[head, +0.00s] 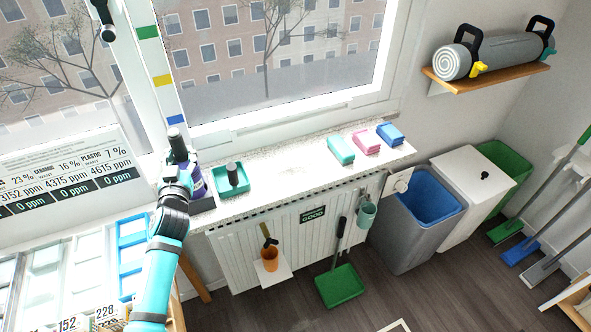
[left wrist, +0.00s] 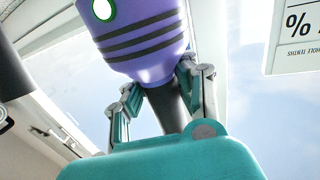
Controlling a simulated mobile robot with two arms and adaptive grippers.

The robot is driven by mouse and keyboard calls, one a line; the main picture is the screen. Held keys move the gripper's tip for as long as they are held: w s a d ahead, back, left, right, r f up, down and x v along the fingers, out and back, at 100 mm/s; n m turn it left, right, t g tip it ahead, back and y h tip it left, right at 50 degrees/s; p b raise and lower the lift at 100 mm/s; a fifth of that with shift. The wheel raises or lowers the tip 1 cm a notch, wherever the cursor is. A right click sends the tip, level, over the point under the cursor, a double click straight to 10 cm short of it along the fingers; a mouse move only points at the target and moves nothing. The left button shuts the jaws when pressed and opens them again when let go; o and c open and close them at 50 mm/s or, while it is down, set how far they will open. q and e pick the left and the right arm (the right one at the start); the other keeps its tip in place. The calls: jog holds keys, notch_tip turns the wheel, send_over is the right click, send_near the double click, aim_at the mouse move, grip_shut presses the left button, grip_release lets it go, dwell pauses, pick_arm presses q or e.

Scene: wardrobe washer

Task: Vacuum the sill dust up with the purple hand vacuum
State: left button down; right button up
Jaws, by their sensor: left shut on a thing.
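The purple hand vacuum (head: 196,181) is at the left end of the white speckled sill (head: 250,179), partly hidden by my left arm. My left gripper (head: 177,172) is at its dark handle. In the left wrist view, my left gripper (left wrist: 160,100) is shut around the black handle of the vacuum (left wrist: 140,38), whose purple body has dark bands and a green-lit round spot. I cannot tell whether the vacuum touches its base. The dust is hard to make out; faint specks (head: 291,168) show mid-sill. My right gripper is not in view.
A teal tray with a black-handled tool (head: 232,181) stands just right of the vacuum. Teal (head: 340,150), pink (head: 366,142) and blue (head: 390,134) blocks sit at the sill's right. The middle of the sill is clear. A radiator (head: 300,240) hangs below.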

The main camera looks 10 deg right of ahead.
aim_at(173, 130)
pick_arm(q)
jog(key=c, duration=1.6)
grip_release()
jog(key=shift+r, duration=0.1)
grip_shut()
notch_tip(173, 130, up, 11)
jog(key=p, duration=1)
